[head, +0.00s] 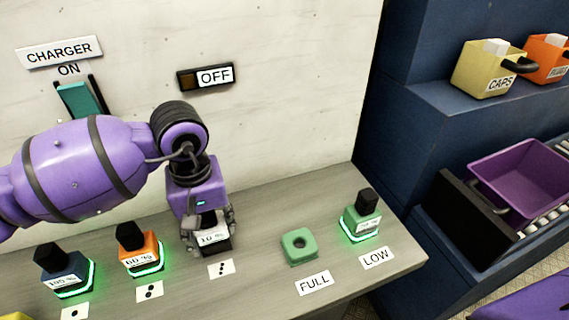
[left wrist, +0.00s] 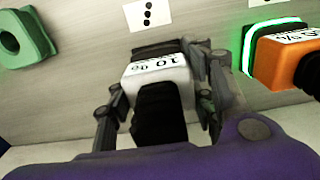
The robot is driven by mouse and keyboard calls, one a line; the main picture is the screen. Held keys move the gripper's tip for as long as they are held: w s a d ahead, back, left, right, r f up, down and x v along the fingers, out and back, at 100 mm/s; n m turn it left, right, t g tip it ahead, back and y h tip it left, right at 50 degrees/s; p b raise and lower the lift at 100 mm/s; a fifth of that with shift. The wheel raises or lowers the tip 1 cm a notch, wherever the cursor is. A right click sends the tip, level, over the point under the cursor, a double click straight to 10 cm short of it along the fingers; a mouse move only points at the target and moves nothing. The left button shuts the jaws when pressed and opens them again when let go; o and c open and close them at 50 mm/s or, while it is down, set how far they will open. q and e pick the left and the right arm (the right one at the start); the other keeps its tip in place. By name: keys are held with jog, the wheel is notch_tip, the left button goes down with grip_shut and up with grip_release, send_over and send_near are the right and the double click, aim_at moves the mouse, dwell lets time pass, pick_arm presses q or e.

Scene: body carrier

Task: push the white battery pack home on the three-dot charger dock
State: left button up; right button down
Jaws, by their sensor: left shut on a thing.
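The white battery pack (head: 211,237), labelled 10 %, is held upright by my left gripper (head: 208,232) at the three-dot charger dock. The three-dot label (head: 221,269) lies on the bench in front. In the left wrist view the white pack (left wrist: 158,72) with its black top sits between the two fingers, which are shut on it. The dark dock (left wrist: 155,48) shows at its base, with no green glow visible. I cannot tell whether the pack is fully seated. My right gripper is not in view.
A navy pack (head: 63,272) and an orange pack (head: 138,248) stand left on green-lit docks. A green pack (head: 361,220) stands on a lit base by LOW. An empty green holder (head: 299,246) sits by FULL.

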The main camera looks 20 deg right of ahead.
pick_arm(q)
jog(key=o, duration=1.8)
jog(key=shift+c, duration=0.2)
